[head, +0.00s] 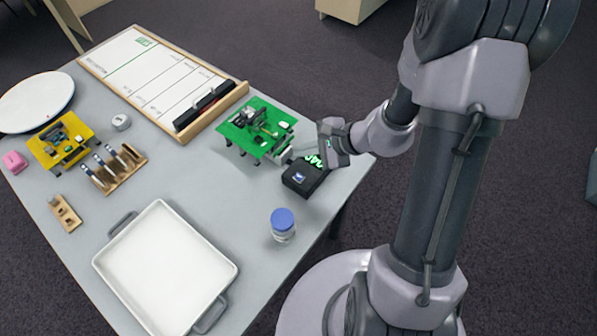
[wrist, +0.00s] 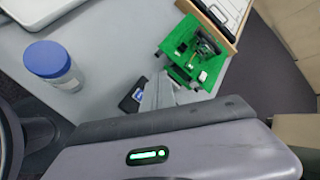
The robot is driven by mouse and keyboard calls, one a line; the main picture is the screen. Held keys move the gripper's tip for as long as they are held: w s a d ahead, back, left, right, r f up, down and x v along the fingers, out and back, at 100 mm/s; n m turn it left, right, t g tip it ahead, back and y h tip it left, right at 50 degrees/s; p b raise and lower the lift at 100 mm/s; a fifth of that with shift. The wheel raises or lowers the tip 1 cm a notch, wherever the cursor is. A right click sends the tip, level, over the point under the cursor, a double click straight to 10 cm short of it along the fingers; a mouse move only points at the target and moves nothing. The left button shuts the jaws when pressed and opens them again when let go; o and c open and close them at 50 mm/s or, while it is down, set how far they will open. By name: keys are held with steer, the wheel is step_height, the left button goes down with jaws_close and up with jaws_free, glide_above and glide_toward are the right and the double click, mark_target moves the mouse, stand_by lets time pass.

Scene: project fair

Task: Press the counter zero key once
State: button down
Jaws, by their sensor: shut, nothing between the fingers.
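The counter (head: 305,178) is a small black box with a lit green display and a small blue-white key on its top. It stands near the table's right edge in the head view. My gripper (head: 331,150) is shut and empty, with its fingers close over the display end of the counter. In the wrist view the counter (wrist: 132,97) shows only in part, with the blue-white key in sight beside my shut fingers (wrist: 158,92). The rest of the counter is hidden behind the gripper. I cannot tell whether the fingers touch it.
A green board (head: 257,130) on short legs stands just behind the counter. A blue-capped jar (head: 283,226) stands in front of it. A white tray (head: 222,262), a whiteboard (head: 125,62) and a yellow board (head: 62,143) lie further left. The table middle is clear.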

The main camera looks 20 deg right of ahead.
mark_target(302, 177)
steer(key=shift+f, duration=0.1)
step_height(302, 177, down, 8)
steer(key=b, duration=0.6)
steer(key=shift+f, duration=0.15)
steer(key=shift+f+b, duration=0.15)
steer(key=shift+b, duration=0.25)
steer(key=shift+f, duration=0.1)
stand_by(1.3)
steer(key=shift+f+b, duration=0.3)
steer(key=shift+b, duration=0.35)
steer(key=shift+f+b, duration=0.35)
steer(key=shift+b, duration=0.15)
steer(key=shift+r, duration=0.1)
stand_by(0.5)
steer(key=shift+r+p, duration=0.45)
steer(key=shift+r, duration=0.25)
